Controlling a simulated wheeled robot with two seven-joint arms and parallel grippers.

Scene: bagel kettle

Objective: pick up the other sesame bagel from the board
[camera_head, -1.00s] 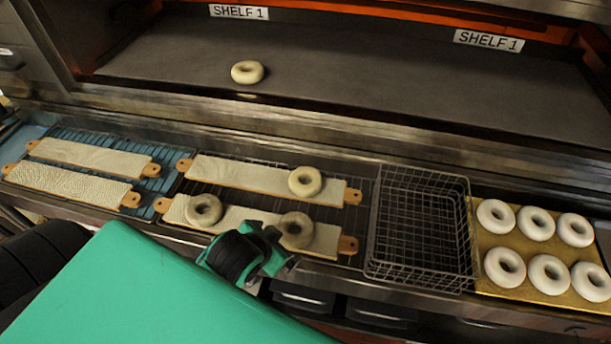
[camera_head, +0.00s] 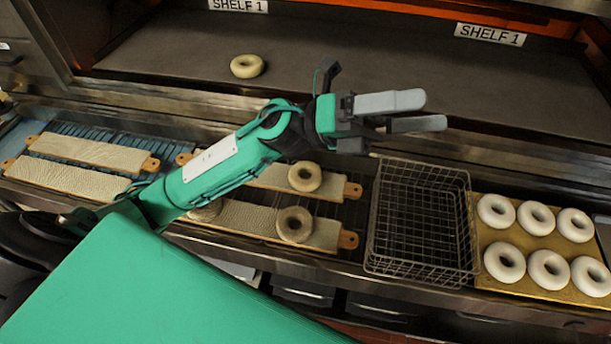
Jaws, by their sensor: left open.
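My left gripper (camera_head: 433,111) is open and empty, its two grey fingers pointing right, in front of the oven shelf and above the wire basket's back edge in the picture. Two greyish, speckled bagels lie on the front board (camera_head: 262,220) in the middle: one bagel (camera_head: 294,225) is in plain sight, the other (camera_head: 205,211) is mostly hidden behind my left arm. A paler bagel (camera_head: 305,177) lies on the board behind (camera_head: 332,186), which my arm partly covers. The gripper is up and to the right of these bagels. My right gripper is not in view.
One bagel (camera_head: 247,66) sits on the dark oven shelf (camera_head: 180,55). An empty wire basket (camera_head: 420,225) stands right of the boards. Several white bagels lie on a golden tray (camera_head: 520,284) at right. Two empty boards (camera_head: 85,151) lie at left.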

